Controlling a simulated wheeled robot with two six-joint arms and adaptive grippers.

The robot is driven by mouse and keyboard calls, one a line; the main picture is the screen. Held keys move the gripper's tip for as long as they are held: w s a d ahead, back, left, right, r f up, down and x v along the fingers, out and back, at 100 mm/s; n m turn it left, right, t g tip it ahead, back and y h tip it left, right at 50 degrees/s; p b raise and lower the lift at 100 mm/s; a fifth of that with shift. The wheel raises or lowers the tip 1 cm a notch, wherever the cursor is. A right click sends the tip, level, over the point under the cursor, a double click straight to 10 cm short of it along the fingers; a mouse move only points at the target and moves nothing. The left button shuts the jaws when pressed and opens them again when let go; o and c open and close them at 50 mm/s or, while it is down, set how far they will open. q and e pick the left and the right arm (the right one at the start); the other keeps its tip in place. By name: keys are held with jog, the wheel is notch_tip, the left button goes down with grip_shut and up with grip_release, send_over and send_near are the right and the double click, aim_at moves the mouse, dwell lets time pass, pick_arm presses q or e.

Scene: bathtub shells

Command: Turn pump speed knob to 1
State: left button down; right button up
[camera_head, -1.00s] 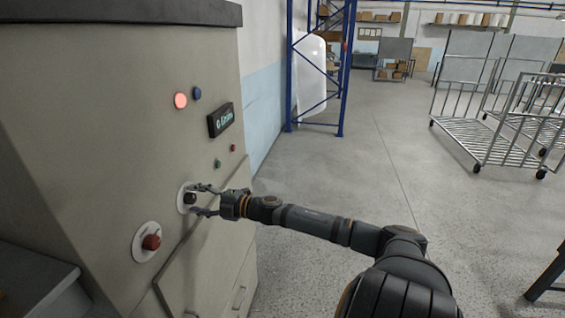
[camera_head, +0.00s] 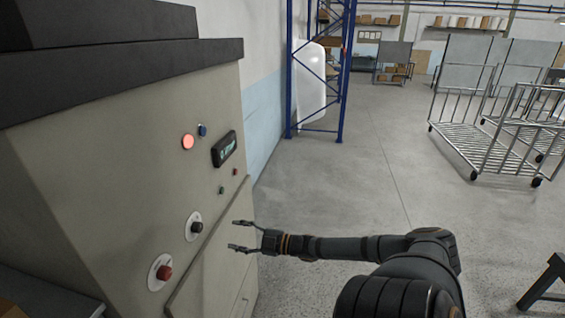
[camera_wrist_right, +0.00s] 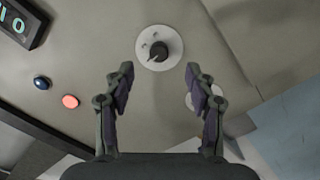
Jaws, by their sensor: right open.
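The dark knob (camera_head: 197,227) sits on a round white dial plate (camera_head: 189,236) on the grey-beige machine panel. In the right wrist view the knob (camera_wrist_right: 159,51) is ahead of the fingers, on its pale plate (camera_wrist_right: 144,38). A pointed end on it faces lower left there; the dial marks are too small to read. My right gripper (camera_head: 233,235) is open and empty, to the right of the knob and apart from it. Its fingers (camera_wrist_right: 158,80) are spread with the knob seen beyond the gap. My left gripper is not in view.
A red knob (camera_head: 165,272) on a white plate is below left. A lit red button (camera_head: 188,142), a blue button (camera_head: 203,130) and a small display (camera_head: 224,149) are above. Wheeled metal carts (camera_head: 495,130) stand far right. The floor right of the panel is open.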

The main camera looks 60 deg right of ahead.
jog(key=s+d+f+m+g+h+b, duration=0.1)
jog(key=s+d+f+m+h, duration=0.1)
jog(key=f, duration=0.7)
jog(key=s+d+f+m+g+h+b, duration=0.2)
jog(key=s+d+f+m+h, duration=0.1)
jog(key=f, duration=0.7)
jog(key=s+d+f+m+g+h+b, duration=0.1)
jog(key=s+d+f, duration=0.3)
jog(key=f, duration=0.5)
jog(key=shift+s+d+f+m+h+b, duration=0.2)
jog(key=shift+d+m+h+b, duration=0.15)
jog(key=shift+d+m+h, duration=0.45)
jog(key=shift+a+f, duration=0.1)
jog(key=shift+a, duration=0.15)
